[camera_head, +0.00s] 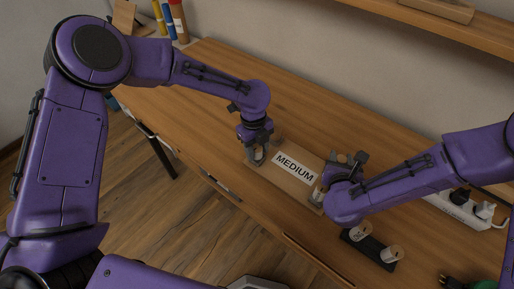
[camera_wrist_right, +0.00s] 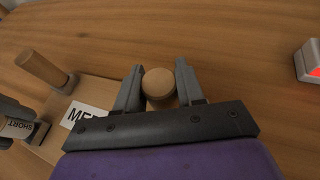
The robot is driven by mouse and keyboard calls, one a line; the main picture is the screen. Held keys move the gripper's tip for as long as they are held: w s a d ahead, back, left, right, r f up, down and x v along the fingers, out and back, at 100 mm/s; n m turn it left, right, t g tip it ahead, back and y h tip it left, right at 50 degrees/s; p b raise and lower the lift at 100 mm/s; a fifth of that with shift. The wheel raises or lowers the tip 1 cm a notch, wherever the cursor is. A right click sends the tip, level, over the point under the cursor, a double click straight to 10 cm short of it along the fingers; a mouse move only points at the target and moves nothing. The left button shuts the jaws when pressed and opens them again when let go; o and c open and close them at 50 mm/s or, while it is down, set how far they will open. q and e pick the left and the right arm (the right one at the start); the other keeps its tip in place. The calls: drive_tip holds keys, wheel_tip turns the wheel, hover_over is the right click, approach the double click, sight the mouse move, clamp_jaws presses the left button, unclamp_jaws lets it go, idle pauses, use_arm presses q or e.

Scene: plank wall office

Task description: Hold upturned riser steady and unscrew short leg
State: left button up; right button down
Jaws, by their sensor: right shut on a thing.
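The upturned riser is a wooden board (camera_head: 295,178) with a white MEDIUM label, lying on the desk. My right gripper (camera_wrist_right: 158,88) is shut on a round wooden leg (camera_wrist_right: 159,82), seen end-on between its fingers, at the right end of the board. Another wooden leg (camera_wrist_right: 43,70) stands on the board in a metal collar. My left gripper (camera_head: 258,152) is low at the board's left end, beside a pale leg; its fingers are too small to read. A piece with an upside-down SHORT label (camera_wrist_right: 18,128) shows beside dark gripper parts at the wrist view's left edge.
A black holder (camera_head: 352,243) with two short pale cylinders stands at the front right. A white power strip (camera_head: 450,207) with plugs lies further right. The desk behind the board is clear. A shelf (camera_head: 430,22) hangs above.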

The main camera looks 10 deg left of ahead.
use_arm(q)
clamp_jaws()
drive_tip(key=n, duration=0.6)
drive_tip(key=shift+t, duration=0.4)
drive_tip(key=n, duration=0.7)
drive_tip(key=shift+t, duration=0.4)
drive_tip(key=shift+n, duration=1.2)
drive_tip(key=n, duration=0.4)
drive_tip(key=shift+s+t, duration=0.1)
drive_tip(key=shift+t, duration=0.2)
drive_tip(key=shift+d+n, duration=0.1)
drive_tip(key=shift+n, duration=0.4)
